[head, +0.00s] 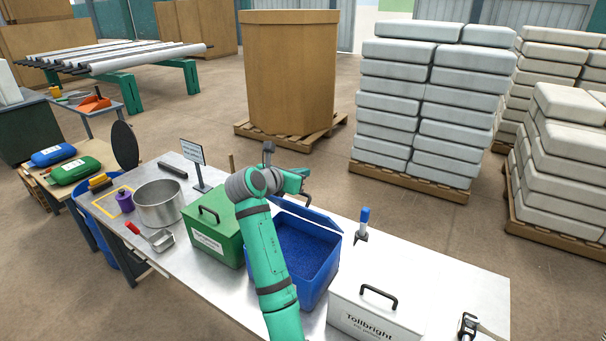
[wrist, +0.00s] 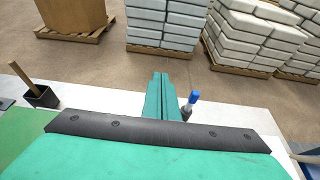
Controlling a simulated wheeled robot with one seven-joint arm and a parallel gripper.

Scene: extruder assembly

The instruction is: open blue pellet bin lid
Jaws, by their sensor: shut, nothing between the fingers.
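The blue pellet bin (head: 322,277) stands on the metal table, between the green bin and the white bin. Its top is uncovered and blue pellets (head: 300,250) show inside. Its blue lid (head: 310,214) is swung back at the bin's far edge; my arm partly hides the lid and the bin's left side. My gripper (head: 304,180) is above and behind the lid; whether it touches the lid cannot be told. In the wrist view my gripper (wrist: 160,80) has its fingers together with nothing between them.
The green bin (head: 213,235) is close on the left and the white bin (head: 375,310) on the right, both with black handles. A blue-handled tool (head: 364,220) stands behind the blue bin. A sign (head: 194,155) and metal pot (head: 158,204) are further left. The table's right rear is clear.

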